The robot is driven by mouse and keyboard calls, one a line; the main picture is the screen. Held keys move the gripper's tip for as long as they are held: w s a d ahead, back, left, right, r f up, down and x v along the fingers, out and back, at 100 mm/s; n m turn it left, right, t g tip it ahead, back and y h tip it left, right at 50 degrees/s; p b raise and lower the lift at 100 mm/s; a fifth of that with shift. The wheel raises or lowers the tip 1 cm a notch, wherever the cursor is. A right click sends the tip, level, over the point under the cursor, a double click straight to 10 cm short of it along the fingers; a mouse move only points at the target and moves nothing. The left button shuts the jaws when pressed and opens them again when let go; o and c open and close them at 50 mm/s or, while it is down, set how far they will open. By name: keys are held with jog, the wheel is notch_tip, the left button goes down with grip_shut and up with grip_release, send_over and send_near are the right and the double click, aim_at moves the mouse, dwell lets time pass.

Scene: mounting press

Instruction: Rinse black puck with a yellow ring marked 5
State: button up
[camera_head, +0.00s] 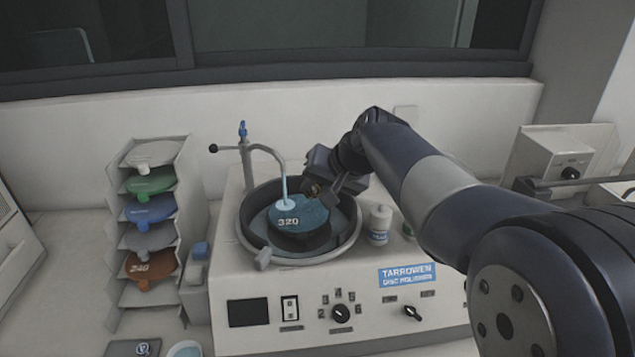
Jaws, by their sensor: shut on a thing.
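My gripper (322,187) is above the right part of the polisher bowl, tilted down and to the left. It is shut on a small dark piece (313,190) with a brownish-yellow tint, taken as the black puck. Its ring and number cannot be read at this size, and the fingers partly hide it. The curved tap (268,148) has a pale blue stream of water (285,188) falling from its spout onto the blue disc marked 320 (290,222). The held piece is close to the right of the stream. I cannot tell whether the water touches it.
The bowl rim (248,238) surrounds the disc on the polisher (365,310), which has knobs and a switch in front. A rack (180,225) of coloured discs stands left. A white bottle (380,222) stands right of the bowl. My arm crosses the right side.

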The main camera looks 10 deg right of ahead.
jog(key=shift+s+r+g+h+p, duration=0.3)
jog(key=shift+g+h+p, duration=0.3)
jog(key=shift+p, duration=1.55)
jog(key=shift+s+r+g+h+p, duration=0.35)
jog(key=shift+g+p, duration=0.45)
jog(key=shift+p, duration=1.35)
jog(key=g+h, duration=0.2)
jog(key=shift+s+r+g, duration=0.1)
jog(key=shift+s+g, duration=0.2)
jog(key=shift+s, duration=0.1)
jog(key=shift+s+r+g+h, duration=0.2)
jog(key=shift+s+g+h, duration=0.2)
jog(key=shift+g, duration=0.3)
